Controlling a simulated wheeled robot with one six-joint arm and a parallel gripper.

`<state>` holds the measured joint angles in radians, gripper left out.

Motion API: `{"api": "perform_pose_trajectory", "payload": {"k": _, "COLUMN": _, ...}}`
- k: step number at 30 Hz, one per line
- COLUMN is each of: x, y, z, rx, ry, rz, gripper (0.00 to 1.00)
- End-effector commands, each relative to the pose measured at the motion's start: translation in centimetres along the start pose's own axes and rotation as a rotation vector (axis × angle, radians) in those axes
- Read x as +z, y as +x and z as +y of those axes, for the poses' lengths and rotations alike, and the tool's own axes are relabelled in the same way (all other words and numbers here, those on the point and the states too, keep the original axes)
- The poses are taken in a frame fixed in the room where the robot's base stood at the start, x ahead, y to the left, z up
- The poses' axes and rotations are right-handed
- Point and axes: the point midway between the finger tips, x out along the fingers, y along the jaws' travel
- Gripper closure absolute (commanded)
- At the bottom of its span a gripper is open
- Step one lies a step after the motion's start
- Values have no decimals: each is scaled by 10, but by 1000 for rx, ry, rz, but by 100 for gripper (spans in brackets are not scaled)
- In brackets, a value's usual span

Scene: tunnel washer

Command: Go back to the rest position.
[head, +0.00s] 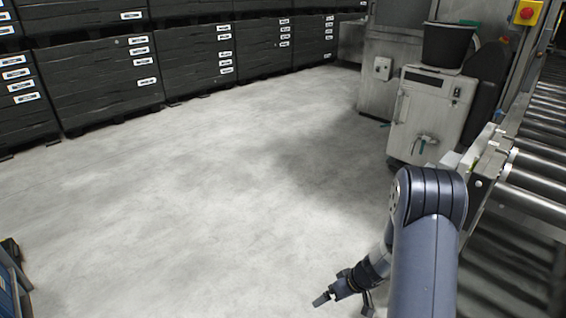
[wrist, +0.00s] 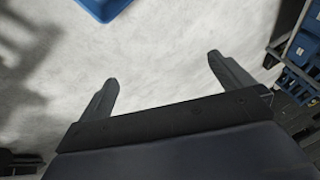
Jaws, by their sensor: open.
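My gripper (head: 343,299) hangs low over the bare floor at the lower right of the head view, at the end of my bent arm. In the wrist view its two fingers (wrist: 162,72) are spread wide apart with only grey floor between them. It is open and empty.
A roller conveyor (head: 540,178) runs along the right, close to my arm. A grey cabinet (head: 428,112) with a black bucket (head: 447,45) on top stands behind. Dark labelled crates (head: 95,75) line the back. Blue objects (wrist: 105,6) show in the wrist view. The middle floor (head: 210,190) is clear.

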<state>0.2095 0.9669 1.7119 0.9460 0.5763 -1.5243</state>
Motion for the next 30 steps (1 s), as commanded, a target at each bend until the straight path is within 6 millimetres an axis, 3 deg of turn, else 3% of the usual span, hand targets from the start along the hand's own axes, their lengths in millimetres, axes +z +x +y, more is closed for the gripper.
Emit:
{"api": "perform_pose_trajectory", "payload": {"k": 1, "x": -5, "y": -12, "z": -4, "rx": 4, "ry": 7, "rz": 3, "gripper": 0}}
{"api": "perform_pose_trajectory", "payload": {"k": 30, "x": -47, "y": -133, "z": -45, "rx": 63, "ry": 165, "rz": 59, "gripper": 0}}
